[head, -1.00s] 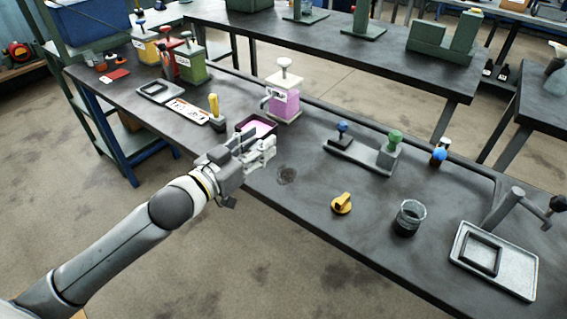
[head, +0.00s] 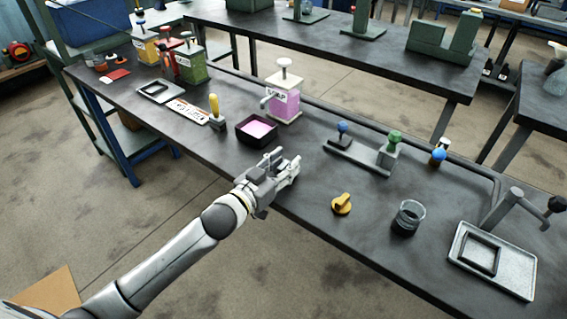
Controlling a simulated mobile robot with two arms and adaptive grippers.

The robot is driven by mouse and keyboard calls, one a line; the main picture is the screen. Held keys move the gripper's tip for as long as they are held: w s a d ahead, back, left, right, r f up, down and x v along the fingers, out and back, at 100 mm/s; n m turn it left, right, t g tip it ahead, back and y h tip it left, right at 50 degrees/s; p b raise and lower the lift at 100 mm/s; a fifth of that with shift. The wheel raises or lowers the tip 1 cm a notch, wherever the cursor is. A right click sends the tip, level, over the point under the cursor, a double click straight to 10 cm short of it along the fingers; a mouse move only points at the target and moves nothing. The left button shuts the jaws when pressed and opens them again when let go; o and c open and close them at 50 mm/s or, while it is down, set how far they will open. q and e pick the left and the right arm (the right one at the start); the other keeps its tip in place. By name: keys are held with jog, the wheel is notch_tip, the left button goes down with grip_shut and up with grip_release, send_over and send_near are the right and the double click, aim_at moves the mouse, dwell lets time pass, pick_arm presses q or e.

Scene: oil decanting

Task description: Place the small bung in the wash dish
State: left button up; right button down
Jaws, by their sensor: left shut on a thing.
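The wash dish (head: 242,137) is a dark square dish with pink liquid in it, on the bench in front of the pink soap can. My left gripper (head: 284,162) is at the bench's near edge, to the right of and nearer than the dish, apart from it. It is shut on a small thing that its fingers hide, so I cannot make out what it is. I cannot pick out the small bung for sure anywhere in view. My right gripper is not in view.
The soap can (head: 284,104) stands behind the dish. A yellow-handled tool (head: 214,107) stands to its left. A stand with blue and green knobs (head: 364,154), a yellow knob (head: 342,204), a glass jar (head: 408,217) and a grey tray (head: 512,277) are to the right.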

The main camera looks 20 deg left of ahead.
pick_arm(q)
jog(key=shift+f, duration=0.2)
jog(key=o, duration=1)
